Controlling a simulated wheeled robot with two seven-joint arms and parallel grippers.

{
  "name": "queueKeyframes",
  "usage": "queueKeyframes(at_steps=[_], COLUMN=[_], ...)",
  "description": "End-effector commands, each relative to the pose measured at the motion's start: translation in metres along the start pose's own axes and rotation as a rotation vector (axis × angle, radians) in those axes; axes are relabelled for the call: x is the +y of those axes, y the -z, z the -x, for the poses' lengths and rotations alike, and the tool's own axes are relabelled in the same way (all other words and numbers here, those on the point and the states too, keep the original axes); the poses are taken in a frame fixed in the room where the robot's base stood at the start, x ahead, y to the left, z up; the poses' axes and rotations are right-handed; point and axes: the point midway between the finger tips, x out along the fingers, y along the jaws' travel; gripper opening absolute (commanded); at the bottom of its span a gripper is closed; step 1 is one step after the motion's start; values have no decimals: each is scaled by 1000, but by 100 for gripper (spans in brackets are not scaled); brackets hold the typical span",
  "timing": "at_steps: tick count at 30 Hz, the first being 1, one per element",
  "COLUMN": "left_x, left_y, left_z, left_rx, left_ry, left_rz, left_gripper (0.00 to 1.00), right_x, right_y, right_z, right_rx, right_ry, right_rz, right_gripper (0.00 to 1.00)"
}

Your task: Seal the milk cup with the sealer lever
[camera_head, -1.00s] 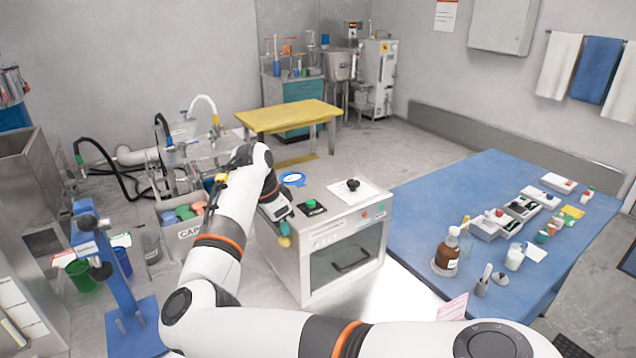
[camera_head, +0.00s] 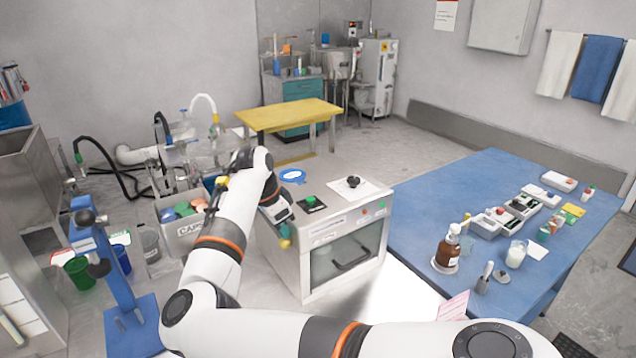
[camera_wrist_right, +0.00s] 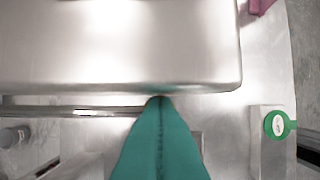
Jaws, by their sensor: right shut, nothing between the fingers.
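My right gripper (camera_head: 285,240) hangs at the front left edge of a metal box-shaped machine (camera_head: 330,222), pointing down. Its teal fingers (camera_wrist_right: 158,140) are shut and empty in the right wrist view, their tip close to a shiny metal edge (camera_wrist_right: 120,50); I cannot tell whether they touch. A white cup (camera_head: 515,254), which looks like the milk cup, stands upright on the blue table at the right. My left gripper is not in view.
A blue stand (camera_head: 125,290) is at the left, near green and blue cups. A bin (camera_head: 185,228) of coloured pieces is left of the machine. The blue table (camera_head: 425,205) holds a brown bottle (camera_head: 446,250) and several small trays. A yellow table (camera_head: 288,116) stands behind.

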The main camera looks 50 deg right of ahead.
Motion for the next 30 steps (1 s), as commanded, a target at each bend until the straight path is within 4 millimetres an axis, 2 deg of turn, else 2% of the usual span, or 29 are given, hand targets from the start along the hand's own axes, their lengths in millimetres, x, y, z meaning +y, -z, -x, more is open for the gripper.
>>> queueKeyframes(at_steps=[30], left_x=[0], left_y=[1], left_z=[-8], left_rx=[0], left_ry=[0], left_rz=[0], left_gripper=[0], right_x=[1], right_y=[4], right_z=[-13], right_rx=[1], right_ry=[1], right_rz=[0], right_gripper=[0])
